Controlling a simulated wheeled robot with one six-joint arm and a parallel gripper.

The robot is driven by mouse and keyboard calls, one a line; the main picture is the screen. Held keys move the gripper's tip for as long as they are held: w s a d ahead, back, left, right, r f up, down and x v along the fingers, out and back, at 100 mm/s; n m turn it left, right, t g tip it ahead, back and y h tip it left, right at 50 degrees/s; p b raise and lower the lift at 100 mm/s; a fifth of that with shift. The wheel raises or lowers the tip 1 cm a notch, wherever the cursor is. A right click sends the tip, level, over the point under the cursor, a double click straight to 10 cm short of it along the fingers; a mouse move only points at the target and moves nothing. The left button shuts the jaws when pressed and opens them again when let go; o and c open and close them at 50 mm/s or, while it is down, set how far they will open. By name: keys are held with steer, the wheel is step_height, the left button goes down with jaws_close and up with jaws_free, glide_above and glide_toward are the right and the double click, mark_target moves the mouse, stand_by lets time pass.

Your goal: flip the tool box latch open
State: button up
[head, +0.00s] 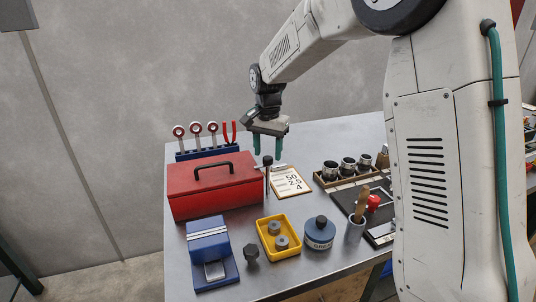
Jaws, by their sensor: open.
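The red tool box (218,189) stands closed on the metal table, with a black handle on its lid. Its front and right end face the camera partly; I cannot make out the latch at this size. My gripper (268,148) hangs above the table behind and to the right of the tool box, with its two green fingers pointing down. The fingers are apart and nothing shows between them. They appear clear of the tool box, near a dark upright rod (267,175) at its right end.
A blue rack (207,151) with several tools stands behind the box. A clipboard (290,182) lies to the right. A blue device (210,251), a yellow tray (279,254) and a blue jar (319,234) stand in front. Cups in a wooden holder (346,178) stand farther right.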

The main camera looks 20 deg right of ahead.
steer(key=shift+f, duration=0.9)
steer(key=c, duration=1)
steer(key=shift+o, duration=0.2)
